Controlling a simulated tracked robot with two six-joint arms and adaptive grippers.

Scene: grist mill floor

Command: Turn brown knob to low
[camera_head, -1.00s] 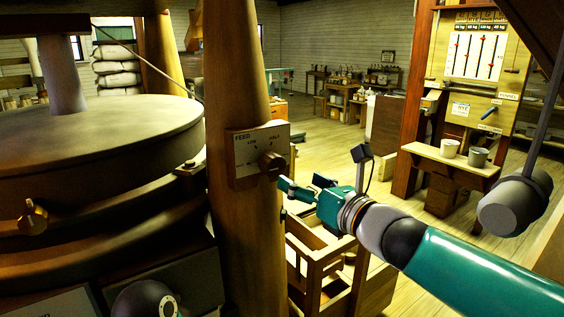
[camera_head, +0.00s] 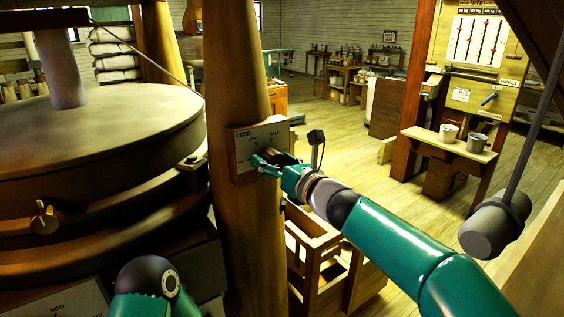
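The feed panel (camera_head: 243,163) is a pale plate on the round wooden post, marked FEED, with LOW on the left and HALF on the right. The brown knob (camera_head: 271,154) on it is mostly hidden behind my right gripper, so its pointer direction cannot be read. My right gripper (camera_head: 264,161) is at the knob, its teal fingers overlapping it. I cannot tell whether they are closed on it. My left gripper is out of view; only part of my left arm shows at the bottom left.
The millstone casing (camera_head: 95,140) fills the left side, with a brass knob (camera_head: 43,218) on it. A panel marked MID (camera_head: 60,303) is at the bottom left. A wooden frame (camera_head: 325,262) stands below my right arm. A grey weight (camera_head: 492,228) hangs at right.

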